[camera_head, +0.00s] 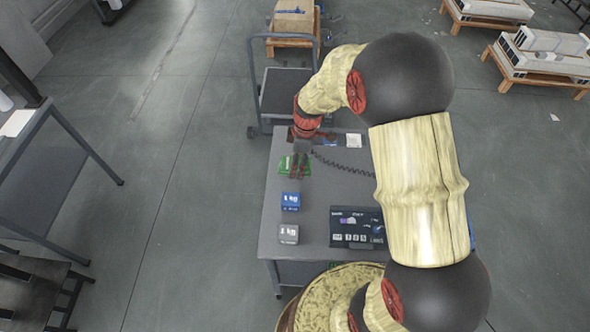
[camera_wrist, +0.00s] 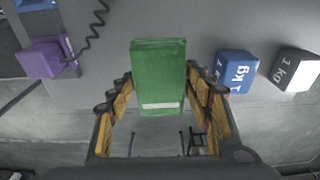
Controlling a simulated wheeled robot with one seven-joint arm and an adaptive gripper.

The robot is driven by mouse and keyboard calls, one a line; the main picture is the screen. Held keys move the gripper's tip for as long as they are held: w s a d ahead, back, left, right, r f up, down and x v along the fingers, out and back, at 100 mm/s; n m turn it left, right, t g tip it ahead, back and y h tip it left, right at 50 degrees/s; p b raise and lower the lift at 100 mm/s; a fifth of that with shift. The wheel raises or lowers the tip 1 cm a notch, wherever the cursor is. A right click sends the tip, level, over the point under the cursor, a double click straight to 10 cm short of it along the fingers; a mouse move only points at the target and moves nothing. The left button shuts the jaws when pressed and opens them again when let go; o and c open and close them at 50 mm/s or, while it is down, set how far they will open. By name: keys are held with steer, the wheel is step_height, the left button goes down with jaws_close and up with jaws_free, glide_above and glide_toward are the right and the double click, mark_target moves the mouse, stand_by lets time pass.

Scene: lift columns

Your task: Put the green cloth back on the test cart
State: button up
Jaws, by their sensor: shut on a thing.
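The green cloth (camera_wrist: 158,70) is a folded block with a white stripe near one end. It lies between the fingers of my gripper (camera_wrist: 160,92), which is shut on it from both sides. In the head view the cloth (camera_head: 285,163) and my gripper (camera_head: 295,165) are over the left edge of the grey test cart (camera_head: 311,200). Whether the cloth touches the cart top or hangs just above it, I cannot tell. My fingers hide part of the cloth in the head view.
A blue 1 kg weight (camera_head: 290,201) and a grey 1 kg weight (camera_head: 288,233) stand along the cart's left side. A dark display panel (camera_head: 357,227) is to their right. A purple block (camera_wrist: 46,58) and coiled cable (camera_wrist: 88,40) lie beyond the cloth. Bare cart top lies between.

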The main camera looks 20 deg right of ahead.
steer(key=shift+w+a+f, duration=0.2)
steer(key=shift+w+f, duration=0.1)
steer(key=shift+f, duration=0.15)
steer(key=shift+w+f+b, duration=0.1)
steer(key=shift+f+b, duration=0.55)
steer(key=shift+f, duration=0.95)
steer(key=shift+f, duration=0.15)
steer(key=o, duration=1.2)
